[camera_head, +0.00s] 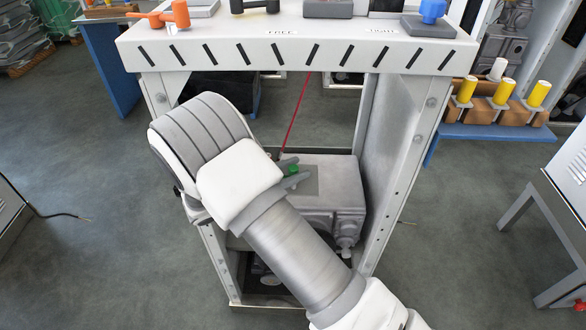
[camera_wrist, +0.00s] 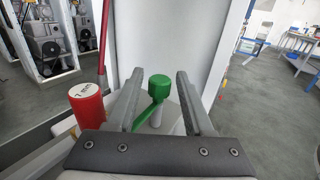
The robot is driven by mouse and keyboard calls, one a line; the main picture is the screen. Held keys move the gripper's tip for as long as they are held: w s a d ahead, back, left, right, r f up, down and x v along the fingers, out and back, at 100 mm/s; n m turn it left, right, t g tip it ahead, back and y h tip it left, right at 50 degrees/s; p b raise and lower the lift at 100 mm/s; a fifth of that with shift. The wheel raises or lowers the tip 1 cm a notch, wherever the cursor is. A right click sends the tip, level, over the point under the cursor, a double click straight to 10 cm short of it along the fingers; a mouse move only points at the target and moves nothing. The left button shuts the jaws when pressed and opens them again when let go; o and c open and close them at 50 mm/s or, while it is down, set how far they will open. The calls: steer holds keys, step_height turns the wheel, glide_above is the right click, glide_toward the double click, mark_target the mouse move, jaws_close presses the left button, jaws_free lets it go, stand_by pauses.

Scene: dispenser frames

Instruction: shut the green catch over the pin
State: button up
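The green catch (camera_wrist: 158,86) has a round knob on a slanting arm. In the wrist view it stands between the two fingers of my gripper (camera_wrist: 160,75), with a visible gap on each side. My gripper is open and holds nothing. A pale post (camera_wrist: 156,117) shows just below the knob; I cannot tell whether it is the pin. In the head view a small part of the green catch (camera_head: 293,169) shows by my gripper (camera_head: 297,176), above a grey housing (camera_head: 335,185) inside the frame. My arm hides much of that area.
A red cylinder (camera_wrist: 86,103) with a white labelled top stands left of my gripper, a red rod (camera_wrist: 104,45) behind it. A white side panel (camera_wrist: 185,35) rises close behind the catch. The frame's striped top beam (camera_head: 300,52) and right post (camera_head: 395,140) bound the space.

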steer(key=shift+o, duration=0.3)
steer(key=shift+a, duration=0.1)
steer(key=shift+s+a+r, duration=0.1)
steer(key=shift+s+a, duration=0.05)
steer(key=shift+a, duration=0.05)
steer(key=p+v, duration=0.1)
steer(key=v, duration=1.5)
steer(key=shift+a+p, duration=0.35)
steer(key=shift+a, duration=0.05)
steer(key=shift+s, duration=0.15)
